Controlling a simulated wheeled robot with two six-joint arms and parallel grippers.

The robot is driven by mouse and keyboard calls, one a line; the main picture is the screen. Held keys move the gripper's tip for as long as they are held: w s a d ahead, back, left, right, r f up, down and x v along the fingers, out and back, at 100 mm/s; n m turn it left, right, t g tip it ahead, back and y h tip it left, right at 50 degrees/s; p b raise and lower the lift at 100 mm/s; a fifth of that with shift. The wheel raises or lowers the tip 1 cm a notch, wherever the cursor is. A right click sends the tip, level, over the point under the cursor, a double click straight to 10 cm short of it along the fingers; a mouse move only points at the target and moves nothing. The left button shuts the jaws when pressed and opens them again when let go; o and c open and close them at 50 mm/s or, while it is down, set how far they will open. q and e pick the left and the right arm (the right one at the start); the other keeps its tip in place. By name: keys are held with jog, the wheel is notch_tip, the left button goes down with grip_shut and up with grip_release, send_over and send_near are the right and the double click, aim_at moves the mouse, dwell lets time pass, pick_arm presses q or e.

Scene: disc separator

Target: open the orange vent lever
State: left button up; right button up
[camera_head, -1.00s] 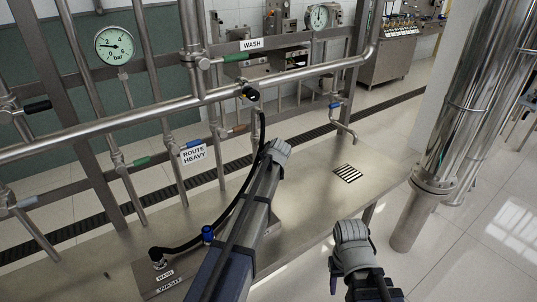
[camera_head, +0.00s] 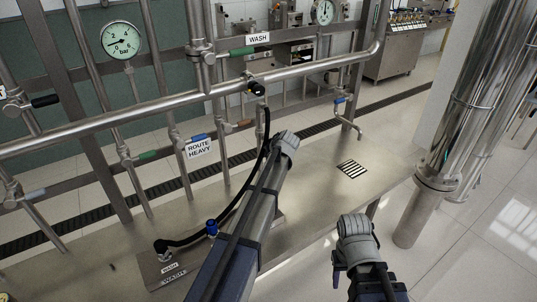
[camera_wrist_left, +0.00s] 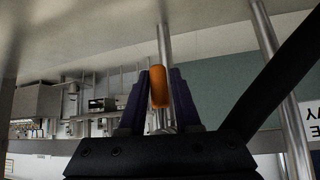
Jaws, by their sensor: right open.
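The vent lever has an orange handle (camera_wrist_left: 158,86), which shows in the left wrist view between the two dark blue fingers of my left gripper (camera_wrist_left: 160,98), in front of a steel pipe. The fingers stand close on either side of it; whether they touch it is unclear. In the head view an orange-brown handle (camera_head: 240,125) shows on the pipe frame, just left of my left wrist. My left arm hides its own fingers there. My right gripper (camera_head: 341,274) is open and empty at the lower right, away from the frame.
A steel pipe frame with a long horizontal pipe (camera_head: 110,119), a pressure gauge (camera_head: 121,40) and green and blue handles surrounds the area. A black hose (camera_head: 228,208) runs beside my left arm. The steel table (camera_head: 310,168) has a striped drain (camera_head: 352,169); a thick column (camera_head: 438,175) stands right.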

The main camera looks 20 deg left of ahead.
pick_arm(q)
jog(key=o, duration=0.3)
jog(key=shift+r, duration=0.15)
jog(key=p+v, duration=0.5)
jog(key=v, duration=0.2)
jog(key=shift+s+r, duration=0.15)
jog(key=shift+s, duration=0.1)
jog(key=shift+d, duration=0.15)
jog(key=s+d+f+m+g+h, duration=0.1)
jog(key=s+d+m, duration=0.3)
jog(key=s, duration=0.7)
jog(key=s+d+f+m+g+h, duration=0.2)
jog(key=s+d+f+m+g, duration=0.1)
jog(key=s+d, duration=0.6)
jog(key=s+d+f+m+g+h, duration=0.1)
jog(key=s+d+m, duration=0.3)
jog(key=s, duration=1.1)
jog(key=d+f+g, duration=0.1)
jog(key=d, duration=0.1)
jog(key=shift+d+m+g+h, duration=0.3)
jog(key=shift+m+g+h, duration=0.1)
